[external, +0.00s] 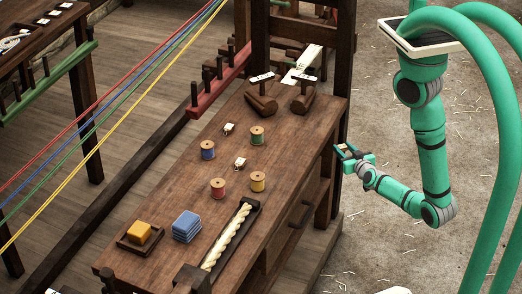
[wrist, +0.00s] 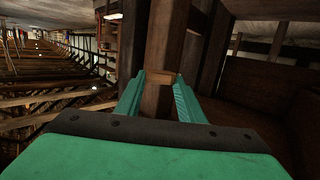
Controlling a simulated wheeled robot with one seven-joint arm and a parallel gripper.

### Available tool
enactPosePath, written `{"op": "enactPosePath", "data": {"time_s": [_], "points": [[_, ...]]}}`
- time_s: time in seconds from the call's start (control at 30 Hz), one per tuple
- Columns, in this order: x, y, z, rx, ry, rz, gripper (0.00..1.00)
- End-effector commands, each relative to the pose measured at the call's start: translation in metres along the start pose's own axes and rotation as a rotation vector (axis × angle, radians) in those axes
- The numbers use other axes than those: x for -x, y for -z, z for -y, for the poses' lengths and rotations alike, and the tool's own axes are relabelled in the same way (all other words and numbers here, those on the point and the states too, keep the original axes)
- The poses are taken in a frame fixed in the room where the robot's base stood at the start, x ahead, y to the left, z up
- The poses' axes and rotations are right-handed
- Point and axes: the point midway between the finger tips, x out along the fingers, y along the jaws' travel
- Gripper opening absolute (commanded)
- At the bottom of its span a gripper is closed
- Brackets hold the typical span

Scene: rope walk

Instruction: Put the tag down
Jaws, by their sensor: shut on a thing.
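My gripper (external: 346,150) is off the right edge of the workbench, clear of its top, in the external view. In the wrist view the two green fingers of my gripper (wrist: 161,80) are shut on a small flat tan-brown piece, the tag (wrist: 162,77), held across the fingertips. The tag is too small in the external view to make out its details. Two other small whitish tags (external: 240,163) lie on the bench among the spools.
A dark wooden post (external: 343,60) stands at the bench's far end. Bare bench shows around the spools.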

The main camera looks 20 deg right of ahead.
Motion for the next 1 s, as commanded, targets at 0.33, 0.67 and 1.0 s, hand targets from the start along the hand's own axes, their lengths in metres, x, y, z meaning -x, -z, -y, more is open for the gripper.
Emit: {"op": "enactPosePath", "data": {"time_s": [0.33,0.67,1.0], "points": [[-0.001,0.006,-0.017,0.001,0.001,-0.005,0.14],[0.021,0.033,-0.013,0.003,0.016,-0.007,0.14],[0.06,0.086,0.008,0.009,0.068,-0.009,0.14]]}}
